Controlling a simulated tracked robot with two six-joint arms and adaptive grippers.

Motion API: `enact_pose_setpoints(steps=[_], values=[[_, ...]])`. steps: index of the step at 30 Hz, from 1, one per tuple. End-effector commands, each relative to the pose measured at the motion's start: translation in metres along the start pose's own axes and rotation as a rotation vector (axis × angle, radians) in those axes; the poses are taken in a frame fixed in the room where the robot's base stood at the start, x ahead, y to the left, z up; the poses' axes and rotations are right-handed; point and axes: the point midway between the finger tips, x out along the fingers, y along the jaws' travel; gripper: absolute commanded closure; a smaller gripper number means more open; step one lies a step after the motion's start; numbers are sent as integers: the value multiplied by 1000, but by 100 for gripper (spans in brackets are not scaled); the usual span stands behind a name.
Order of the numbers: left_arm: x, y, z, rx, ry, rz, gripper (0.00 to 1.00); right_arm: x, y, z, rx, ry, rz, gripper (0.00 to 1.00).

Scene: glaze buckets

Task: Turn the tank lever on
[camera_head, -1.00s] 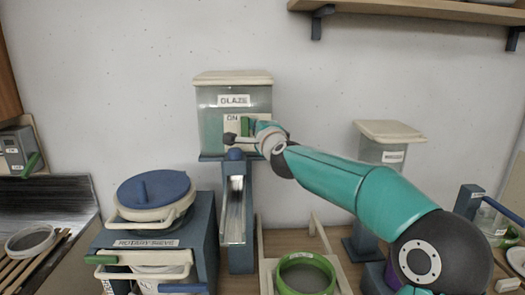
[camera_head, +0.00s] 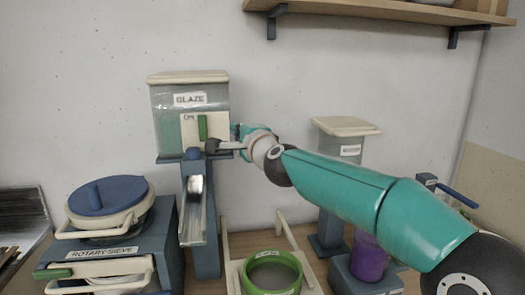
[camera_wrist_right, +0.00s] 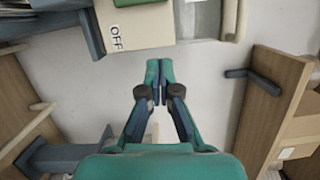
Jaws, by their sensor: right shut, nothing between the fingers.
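The glaze tank (camera_head: 160,108) stands against the wall, left of centre in the head view. The upright green lever handle (camera_head: 202,127) is on its pale front panel, beside the ON label. My right gripper (camera_head: 236,131) is just right of the tank, shut and empty, apart from the handle. In the right wrist view its fingertips (camera_wrist_right: 159,66) are together in front of bare wall. The panel (camera_wrist_right: 145,25) with the OFF label is at that view's top, and a bit of the green handle (camera_wrist_right: 130,2) shows at the edge. My left gripper is not in view.
A chute (camera_head: 193,220) slopes down below the tank. The rotary sieve (camera_head: 105,250) stands at left, a green-rimmed ring (camera_head: 272,288) in front, and a second tank (camera_head: 346,145) with a purple container (camera_head: 369,258) at right. A shelf (camera_head: 380,10) hangs above.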

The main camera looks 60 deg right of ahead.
Motion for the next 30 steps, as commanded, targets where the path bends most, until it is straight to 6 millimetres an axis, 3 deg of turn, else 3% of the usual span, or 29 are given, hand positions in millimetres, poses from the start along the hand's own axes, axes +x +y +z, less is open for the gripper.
enact_pose_setpoints(steps=[9,15,21,30], values=[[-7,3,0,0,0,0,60,-80,-5,0,1,0,-3,100],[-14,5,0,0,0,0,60,-114,-5,0,0,1,-2,100],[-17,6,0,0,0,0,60,-128,-3,-1,-1,2,-1,100],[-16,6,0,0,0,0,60,-129,-3,-1,-1,3,-1,100]])
